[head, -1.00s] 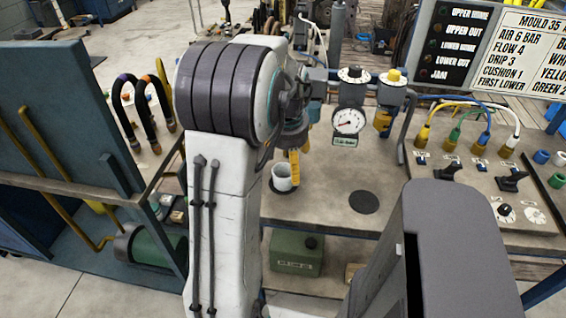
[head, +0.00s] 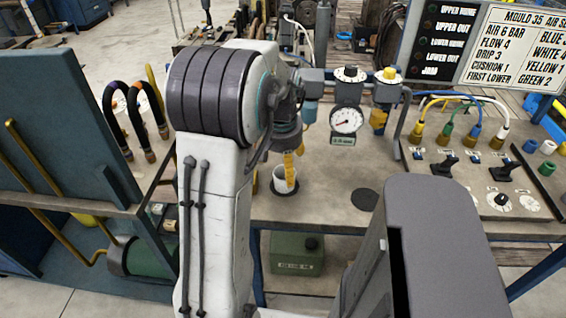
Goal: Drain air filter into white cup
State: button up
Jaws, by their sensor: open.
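The white cup (head: 279,183) stands upright on a dark round spot on the bench top. My gripper (head: 290,180) has yellow fingers pointing down at the cup, overlapping its right side in the picture. I cannot tell whether the fingertips are inside the cup or in front of it. My gripper is open and the cup stands on the bench. The air filter appears to be the leftmost unit (head: 310,108) on the air line, above and behind my gripper. It is partly hidden by my arm, and its drain is not clearly visible.
A pressure gauge (head: 345,120) and a yellow-knobbed unit (head: 385,88) hang right of the filter. An empty dark round spot (head: 364,199) lies on the bench. A valve panel (head: 480,180) with hoses is at right, and a blue-grey board (head: 60,130) at left.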

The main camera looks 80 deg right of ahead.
jog(key=shift+d+f+p, duration=0.25)
jog(key=shift+f+p, duration=0.15)
jog(key=shift+f, duration=1.4)
jog(key=shift+d+f+p, duration=0.2)
jog(key=shift+f+p, duration=0.15)
jog(key=shift+f, duration=1.45)
jog(key=c, duration=1.2)
jog(key=o, duration=1.2)
jog(key=r, duration=0.4)
jog(key=a+r, duration=0.1)
jog(key=r, duration=0.7)
jog(key=shift+a, duration=0.25)
jog(key=shift+o, duration=0.2)
